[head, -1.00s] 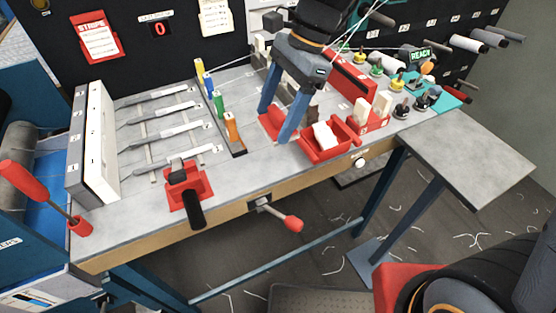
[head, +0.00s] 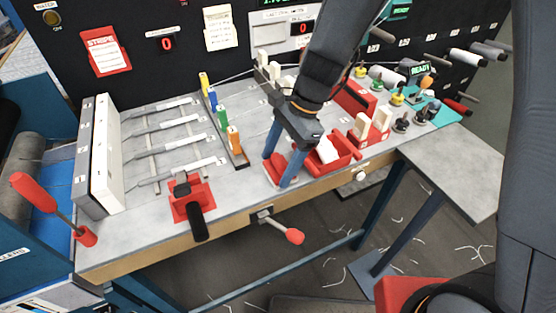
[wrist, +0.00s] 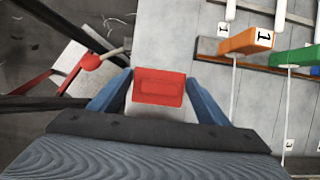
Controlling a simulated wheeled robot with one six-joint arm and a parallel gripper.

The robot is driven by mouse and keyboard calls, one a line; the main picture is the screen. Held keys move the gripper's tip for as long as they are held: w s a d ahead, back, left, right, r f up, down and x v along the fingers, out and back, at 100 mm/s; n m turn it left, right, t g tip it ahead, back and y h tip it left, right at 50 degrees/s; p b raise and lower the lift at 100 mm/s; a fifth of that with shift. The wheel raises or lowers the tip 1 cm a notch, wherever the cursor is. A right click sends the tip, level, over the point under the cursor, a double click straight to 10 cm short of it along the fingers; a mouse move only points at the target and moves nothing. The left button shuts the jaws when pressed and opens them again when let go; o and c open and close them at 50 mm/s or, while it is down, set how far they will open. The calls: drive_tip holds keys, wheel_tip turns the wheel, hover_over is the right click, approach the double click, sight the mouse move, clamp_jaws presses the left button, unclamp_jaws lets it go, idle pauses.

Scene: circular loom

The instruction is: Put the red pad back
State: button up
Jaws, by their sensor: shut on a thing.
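My gripper (head: 277,171) is shut on the red pad (wrist: 159,87), with one blue finger at each side of it. The wrist view shows the pad's red face with a shallow rectangular outline, and a pale surface just below it. In the head view the red pad (head: 275,168) is between the fingertips, low over the bench near its front edge and left of the red box. I cannot tell whether it touches the bench. The red box (head: 345,163) holds a white piece (head: 327,150).
Coloured blocks stand in a rack, the orange one (head: 234,139) nearest, to the gripper's left. A red clamp with a black handle (head: 197,222) is at the front left. A red-knobbed crank (head: 294,236) juts below the front edge. Bare bench lies between rack and clamp.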

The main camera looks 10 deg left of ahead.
drive_tip(key=shift+f, duration=0.15)
drive_tip(key=o, duration=1)
drive_tip(key=b+v, duration=0.2)
drive_tip(key=v, duration=1)
drive_tip(key=s+d+f+n+t+h, duration=0.2)
drive_tip(key=d+n, duration=0.3)
drive_tip(key=d, duration=0.5)
drive_tip(key=s+d+f+n+t+h, duration=0.2)
drive_tip(key=d+f+n, duration=0.2)
drive_tip(key=d, duration=0.6)
drive_tip(key=n, duration=0.2)
drive_tip(key=shift+s+f+n, duration=0.15)
drive_tip(key=shift+s+n, duration=0.15)
drive_tip(key=shift+s, duration=0.1)
